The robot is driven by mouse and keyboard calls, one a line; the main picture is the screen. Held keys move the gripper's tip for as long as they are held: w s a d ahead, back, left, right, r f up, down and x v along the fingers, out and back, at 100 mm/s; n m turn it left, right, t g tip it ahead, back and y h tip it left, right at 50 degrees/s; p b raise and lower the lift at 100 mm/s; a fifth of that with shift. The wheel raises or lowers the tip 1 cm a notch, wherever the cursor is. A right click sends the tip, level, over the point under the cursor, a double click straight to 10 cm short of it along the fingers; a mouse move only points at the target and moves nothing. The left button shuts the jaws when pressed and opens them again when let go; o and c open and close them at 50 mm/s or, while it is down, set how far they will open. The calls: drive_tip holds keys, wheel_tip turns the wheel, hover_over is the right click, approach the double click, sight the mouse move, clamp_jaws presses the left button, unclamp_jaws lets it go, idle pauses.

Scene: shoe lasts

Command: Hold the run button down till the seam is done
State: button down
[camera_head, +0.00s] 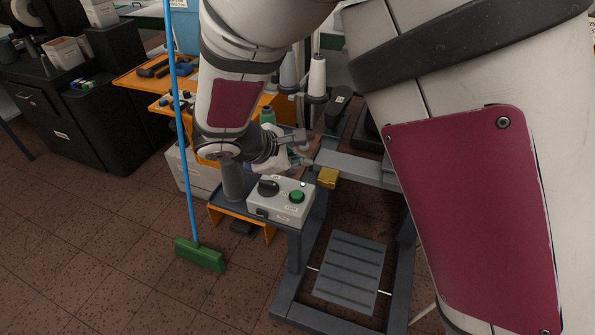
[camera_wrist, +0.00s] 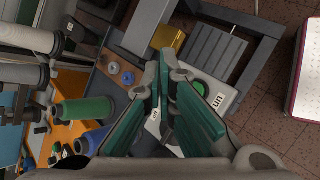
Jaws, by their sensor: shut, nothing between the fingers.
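The green run button (camera_head: 296,196) sits on top of a light grey control box (camera_head: 281,211), at the front left corner of the machine stand. A black knob (camera_head: 268,187) is beside it on the same box. My gripper (camera_head: 303,137) is shut and empty, above and behind the box in the head view. Its green-padded fingers (camera_wrist: 164,62) hide part of the box in the wrist view. I see no contact with the button.
A yellow block (camera_head: 327,177) sits on the stand's edge close to the box. A grey treadle (camera_head: 350,271) lies below. A blue-handled broom (camera_head: 200,255) stands at left.

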sight(299, 196)
drive_tip(key=shift+f+b, duration=2.1)
drive_tip(key=shift+f, duration=1.75)
drive_tip(key=shift+f+b, duration=0.35)
drive_tip(key=shift+f, duration=0.05)
